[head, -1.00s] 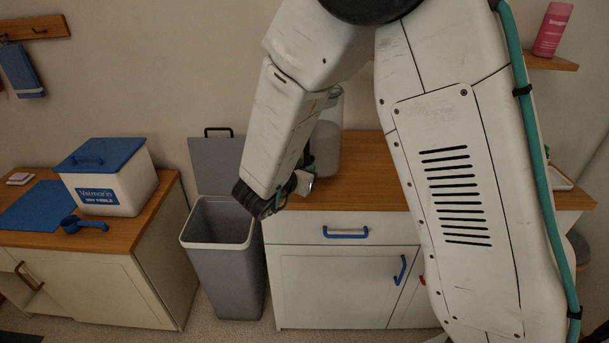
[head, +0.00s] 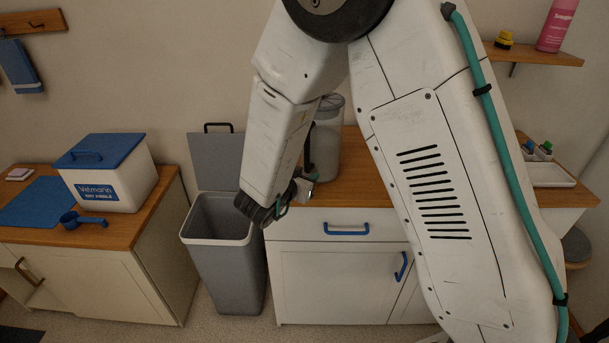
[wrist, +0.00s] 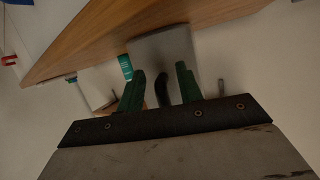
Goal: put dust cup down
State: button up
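The dust cup (head: 328,140), a clear cylinder with a grey lid and a black handle (head: 309,148), stands upright on the wooden counter (head: 375,170); my arm hides its left part. In the wrist view, a grey side of the cup (wrist: 165,52) shows against the wood. In the wrist view, the green fingers of my gripper (wrist: 159,71) are apart, one on each side of the black handle (wrist: 162,93), with gaps visible.
An open grey bin (head: 222,255) stands left of the counter's cabinet. Further left, a second cabinet top holds a blue-lidded white box (head: 108,175) and a blue scoop (head: 82,220). A tray (head: 550,175) lies at the counter's right. A pink bottle (head: 557,25) stands on the shelf.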

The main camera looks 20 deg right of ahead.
jog(key=shift+a+r, duration=0.1)
jog(key=v, duration=1.2)
jog(key=w+a+r+n+t+y, duration=0.1)
jog(key=w+r+n+y, duration=0.1)
jog(key=w+r+y, duration=0.5)
jog(key=s+r+n+g+y, duration=0.2)
jog(key=s+r+n+y, duration=0.2)
jog(key=s+r+y, duration=0.25)
jog(key=s+d+n+g+h, duration=0.1)
jog(key=s+d+g, duration=0.1)
jog(key=s+d, duration=0.3)
jog(key=s+d+n+g+h, duration=0.1)
jog(key=s+d+g, duration=0.2)
jog(key=s, duration=1)
jog(key=s+d+n+g+h, duration=0.1)
jog(key=s+d+g, duration=0.2)
jog(key=s+d, duration=0.5)
jog(key=shift+s+d+r, duration=0.2)
jog(key=shift+s+d, duration=0.1)
jog(key=shift+s, duration=0.2)
